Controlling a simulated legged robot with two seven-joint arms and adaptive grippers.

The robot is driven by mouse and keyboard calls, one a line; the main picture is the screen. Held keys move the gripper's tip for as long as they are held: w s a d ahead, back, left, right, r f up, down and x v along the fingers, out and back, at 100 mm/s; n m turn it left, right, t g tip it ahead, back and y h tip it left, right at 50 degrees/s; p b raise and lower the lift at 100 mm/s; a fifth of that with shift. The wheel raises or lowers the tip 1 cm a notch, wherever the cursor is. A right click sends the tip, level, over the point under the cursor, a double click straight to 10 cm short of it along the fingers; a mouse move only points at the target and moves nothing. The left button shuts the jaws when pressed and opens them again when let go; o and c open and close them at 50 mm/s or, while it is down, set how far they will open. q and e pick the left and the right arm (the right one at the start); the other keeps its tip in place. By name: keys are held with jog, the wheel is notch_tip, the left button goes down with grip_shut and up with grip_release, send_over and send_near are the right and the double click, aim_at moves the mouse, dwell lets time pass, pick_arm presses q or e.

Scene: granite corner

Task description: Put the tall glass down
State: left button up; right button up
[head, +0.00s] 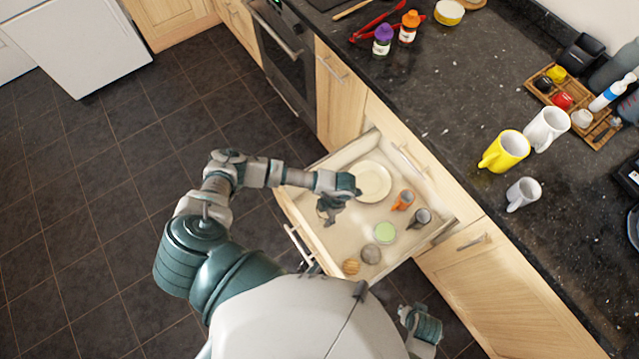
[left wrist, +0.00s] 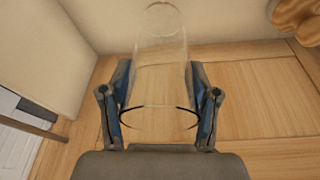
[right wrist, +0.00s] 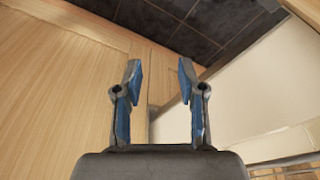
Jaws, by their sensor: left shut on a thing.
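The tall glass (left wrist: 160,70) is clear and sits between the two fingers of my left gripper (left wrist: 160,105) in the left wrist view. Its dark-edged wide end is nearest the camera and its narrower end points away. My left gripper (head: 328,210) is shut on it, above the open drawer (head: 335,242) in the head view. The glass is too clear to make out there. My right gripper (right wrist: 157,85) is open and empty in the right wrist view, near a wooden panel. Its fingers are not visible in the head view.
The drawer holds a plate (head: 372,182), an orange mug (head: 403,200), a dark mug (head: 420,218), a green-topped round item (head: 385,232) and small balls. The granite counter (head: 440,110) carries a yellow mug (head: 504,151), white mugs and bottles. Bare drawer floor shows left of the green item.

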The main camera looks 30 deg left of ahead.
pick_arm(q)
jog(key=w+a+f, duration=0.1)
jog(key=a+f+b, duration=0.1)
jog(key=w+a+f, duration=0.1)
jog(key=a+f, duration=0.1)
jog(key=shift+w+a, duration=0.1)
jog(key=shift+w, duration=0.2)
jog(key=shift+a, duration=0.3)
jog(key=o, duration=1.2)
jog(key=shift+a+f, duration=0.1)
jog(key=shift+a, duration=0.15)
jog(key=shift+o, duration=0.9)
jog(key=shift+a+f, duration=0.1)
jog(key=shift+a, duration=0.15)
pick_arm(e)
notch_tip(320, 180, up, 5)
jog(key=a, duration=0.1)
pick_arm(q)
jog(key=shift+d+r, duration=0.25)
jog(key=shift+d, duration=0.2)
jog(key=p+v, duration=0.1)
jog(key=v, duration=1.1)
jog(key=shift+p, duration=0.4)
pick_arm(e)
notch_tip(320, 180, down, 7)
jog(key=shift+d, duration=0.35)
jog(key=shift+s+r, duration=0.1)
